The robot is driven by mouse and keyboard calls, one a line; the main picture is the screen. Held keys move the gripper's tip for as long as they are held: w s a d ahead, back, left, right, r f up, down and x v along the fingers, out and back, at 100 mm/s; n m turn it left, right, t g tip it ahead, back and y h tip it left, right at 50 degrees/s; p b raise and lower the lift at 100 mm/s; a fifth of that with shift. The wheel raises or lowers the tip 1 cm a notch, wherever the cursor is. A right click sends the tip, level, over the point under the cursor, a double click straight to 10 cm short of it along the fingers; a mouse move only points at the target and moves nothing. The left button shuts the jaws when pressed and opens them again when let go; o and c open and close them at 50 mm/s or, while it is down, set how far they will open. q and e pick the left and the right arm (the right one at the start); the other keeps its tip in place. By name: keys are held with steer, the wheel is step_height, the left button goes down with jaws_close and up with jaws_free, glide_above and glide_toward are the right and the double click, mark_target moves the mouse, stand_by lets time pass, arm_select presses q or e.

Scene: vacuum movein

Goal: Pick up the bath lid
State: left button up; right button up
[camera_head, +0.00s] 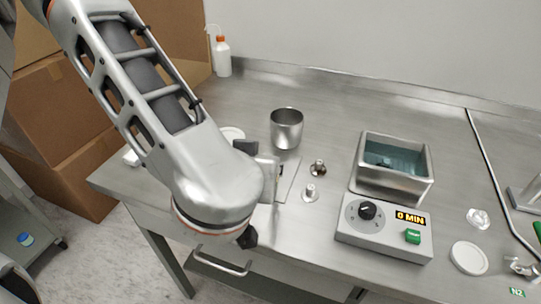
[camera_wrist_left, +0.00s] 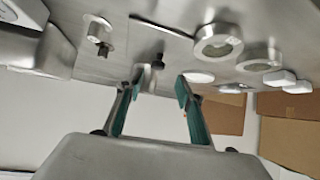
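The open steel bath (camera_head: 371,181) holds bluish water and stands behind its control box at right of centre in the head view. A flat grey plate (camera_head: 287,180) lies on the bench just right of my left wrist, partly hidden by it. It may be the bath lid, but I cannot tell for sure. My left gripper is mostly hidden behind its own wrist in the head view. In the left wrist view, the left gripper (camera_wrist_left: 160,80) has its teal-padded fingers apart, with nothing clearly held. A small metal fitting (camera_wrist_left: 151,72) shows beyond them. My right gripper is not in view.
A steel beaker (camera_head: 287,130) stands behind the plate, with two small metal fittings (camera_head: 318,168) nearby. The control box (camera_head: 384,231) reads 0 MIN. A white disc (camera_head: 469,257) lies at right. Cardboard boxes (camera_head: 62,115) are at left. The back of the bench is mostly clear.

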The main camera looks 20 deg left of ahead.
mark_target(291, 162)
arm_select(q)
steer(key=shift+x, duration=0.85)
steer(key=b+x, duration=0.1)
steer(key=x, duration=0.4)
steer(key=shift+w+d+f+b, duration=0.15)
steer(key=shift+w+f+b, duration=0.05)
steer(key=shift+w+b, duration=0.15)
steer(key=shift+s+r, duration=0.1)
steer(key=shift+c, duration=0.8)
jaws_close()
